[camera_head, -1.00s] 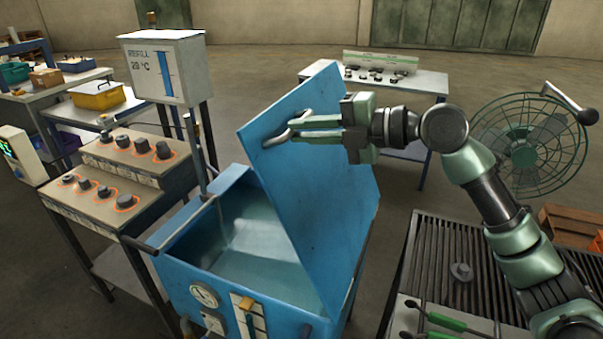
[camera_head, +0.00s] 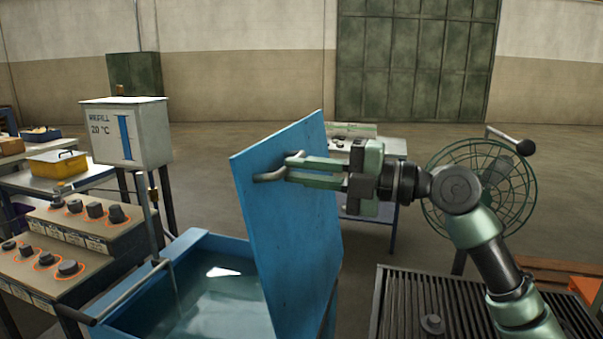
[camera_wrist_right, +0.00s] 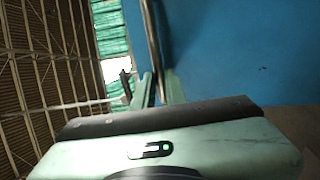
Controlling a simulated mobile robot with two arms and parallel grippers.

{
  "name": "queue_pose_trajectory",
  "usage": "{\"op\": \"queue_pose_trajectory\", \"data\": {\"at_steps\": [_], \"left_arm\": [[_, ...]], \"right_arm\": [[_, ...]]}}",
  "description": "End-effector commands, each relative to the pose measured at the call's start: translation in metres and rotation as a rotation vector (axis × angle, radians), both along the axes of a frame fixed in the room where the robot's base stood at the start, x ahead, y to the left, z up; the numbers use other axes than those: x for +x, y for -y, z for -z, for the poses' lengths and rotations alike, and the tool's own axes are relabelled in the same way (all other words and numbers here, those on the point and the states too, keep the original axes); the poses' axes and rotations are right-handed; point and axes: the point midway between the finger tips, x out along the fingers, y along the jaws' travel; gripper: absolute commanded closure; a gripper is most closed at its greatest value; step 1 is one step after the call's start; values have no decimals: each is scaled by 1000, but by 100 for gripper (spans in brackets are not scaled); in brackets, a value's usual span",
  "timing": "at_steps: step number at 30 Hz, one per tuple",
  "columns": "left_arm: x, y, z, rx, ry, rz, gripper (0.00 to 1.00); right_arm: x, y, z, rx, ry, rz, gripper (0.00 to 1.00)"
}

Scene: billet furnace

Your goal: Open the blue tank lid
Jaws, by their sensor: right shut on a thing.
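The blue tank lid (camera_head: 292,215) stands raised on the right side of the blue tank, close to upright. The tank's interior shows water (camera_head: 215,300) below it. My right gripper (camera_head: 290,172) is shut on the lid's metal handle (camera_head: 268,177), near the lid's upper left edge. In the right wrist view the lid (camera_wrist_right: 240,50) fills the upper right, with the handle bar (camera_wrist_right: 153,40) running down to the fingers (camera_wrist_right: 158,88). My left gripper is not in view.
A control console with black knobs (camera_head: 90,208) stands left of the tank, beside a white refill box (camera_head: 128,132). A slatted dark table (camera_head: 400,300) and a green fan (camera_head: 480,190) are on the right. Open floor lies behind.

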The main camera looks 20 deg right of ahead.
Motion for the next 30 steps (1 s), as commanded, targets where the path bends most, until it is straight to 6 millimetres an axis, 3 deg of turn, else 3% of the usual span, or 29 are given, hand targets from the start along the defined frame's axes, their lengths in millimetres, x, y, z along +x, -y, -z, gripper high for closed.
{"op": "queue_pose_trajectory", "data": {"at_steps": [1, 2, 4, 16, 30], "left_arm": [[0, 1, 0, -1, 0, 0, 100], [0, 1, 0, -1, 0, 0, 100], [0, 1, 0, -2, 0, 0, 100], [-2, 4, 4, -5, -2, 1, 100], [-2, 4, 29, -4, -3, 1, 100]], "right_arm": [[0, 0, -1, 2, 2, 1, 100], [0, 0, -1, 2, 2, 1, 85], [0, 0, -1, 2, 1, 1, 66], [-3, 5, 2, 0, 0, 2, 66], [-41, 62, 3, 1, 1, 3, 66]]}}
